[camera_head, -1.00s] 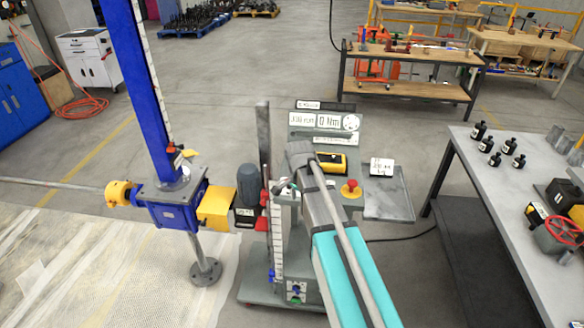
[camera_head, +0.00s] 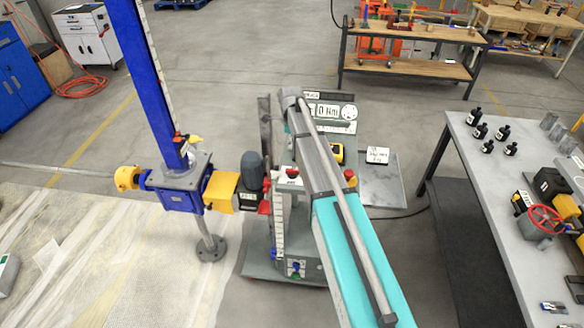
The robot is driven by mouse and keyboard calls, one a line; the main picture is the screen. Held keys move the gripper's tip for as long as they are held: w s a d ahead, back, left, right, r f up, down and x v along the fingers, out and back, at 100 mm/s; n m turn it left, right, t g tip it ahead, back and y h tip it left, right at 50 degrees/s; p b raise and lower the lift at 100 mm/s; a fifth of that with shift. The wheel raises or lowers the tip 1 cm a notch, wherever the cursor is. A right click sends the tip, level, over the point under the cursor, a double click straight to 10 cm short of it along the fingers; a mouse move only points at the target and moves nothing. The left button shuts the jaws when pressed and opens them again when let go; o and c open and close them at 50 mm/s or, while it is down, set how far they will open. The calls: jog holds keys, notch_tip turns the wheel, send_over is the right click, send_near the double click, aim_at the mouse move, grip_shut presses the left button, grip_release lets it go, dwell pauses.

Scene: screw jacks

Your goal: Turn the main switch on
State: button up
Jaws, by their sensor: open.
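A grey wheeled test cart stands in the middle of the head view, with a small grey box (camera_head: 295,269) low on its front carrying green and blue controls. I cannot tell for certain which control is the main switch. A red knob (camera_head: 291,172) shows higher up on the cart, and a red mushroom button (camera_head: 350,177) sits to the right, partly hidden by my arm. My teal and grey arm reaches from the bottom over the cart and covers much of its panel. I cannot make out my gripper; it seems hidden behind the arm or cart.
A blue screw jack (camera_head: 180,183) with a tall blue column and yellow coupling stands left of the cart. A motor (camera_head: 251,177) joins it to the cart. A grey table (camera_head: 490,190) with bottles and a red handwheel (camera_head: 545,220) is at right. Open floor lies behind.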

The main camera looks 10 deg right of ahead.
aim_at(291, 170)
jog(key=shift+f, duration=0.2)
notch_tip(291, 170, down, 14)
jog(key=b, duration=1.3)
jog(key=shift+r+b, duration=0.25)
jog(key=shift+b, duration=0.15)
jog(key=shift+c, duration=0.2)
grip_shut()
jog(key=shift+d, duration=0.1)
